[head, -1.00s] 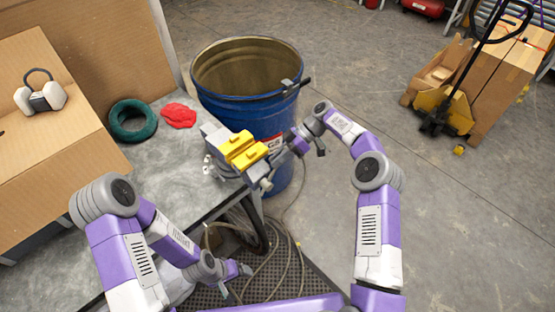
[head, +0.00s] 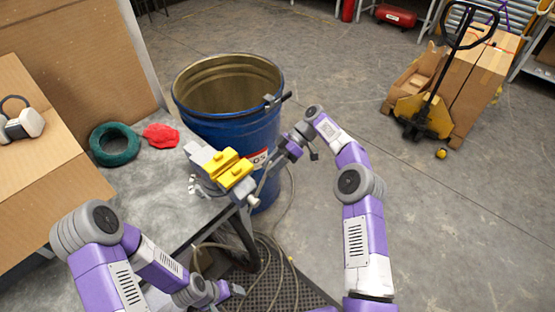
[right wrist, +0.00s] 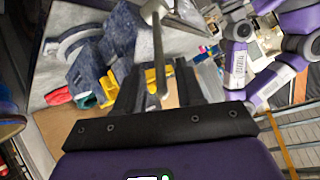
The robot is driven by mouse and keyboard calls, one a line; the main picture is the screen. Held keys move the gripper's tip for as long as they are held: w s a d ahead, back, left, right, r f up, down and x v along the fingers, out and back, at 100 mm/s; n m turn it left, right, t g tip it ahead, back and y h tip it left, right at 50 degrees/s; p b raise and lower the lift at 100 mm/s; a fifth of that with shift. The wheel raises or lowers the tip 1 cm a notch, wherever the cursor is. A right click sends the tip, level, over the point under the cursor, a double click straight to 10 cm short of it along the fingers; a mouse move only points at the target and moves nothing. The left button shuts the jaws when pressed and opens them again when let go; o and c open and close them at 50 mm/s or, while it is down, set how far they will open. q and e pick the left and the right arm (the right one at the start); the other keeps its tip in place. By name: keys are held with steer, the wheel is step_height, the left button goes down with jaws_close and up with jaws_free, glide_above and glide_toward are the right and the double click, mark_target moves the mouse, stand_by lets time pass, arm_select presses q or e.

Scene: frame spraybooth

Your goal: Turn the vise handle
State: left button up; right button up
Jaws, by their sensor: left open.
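The vise (head: 205,160) is grey-blue with yellow jaws (head: 228,168) and is mounted on the near corner of the grey bench. Its handle, a thin metal rod with a round end (head: 252,201), is on the side facing my right gripper. My right gripper (head: 270,168) is beside the vise. In the right wrist view its dark fingers (right wrist: 165,85) are apart, with the handle rod (right wrist: 158,52) showing between them; I cannot tell whether they touch it. My left gripper (head: 238,291) is open and empty, low beside the bench, away from the vise.
A blue drum (head: 222,125) stands right behind the vise and my right gripper. A green ring (head: 115,145) and a red cloth (head: 160,136) lie on the bench. Cables (head: 270,265) lie on the floor below. The floor at right is clear up to a pallet truck (head: 425,115).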

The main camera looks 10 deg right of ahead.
steer(key=shift+p+v, duration=0.3)
steer(key=shift+v, duration=1.5)
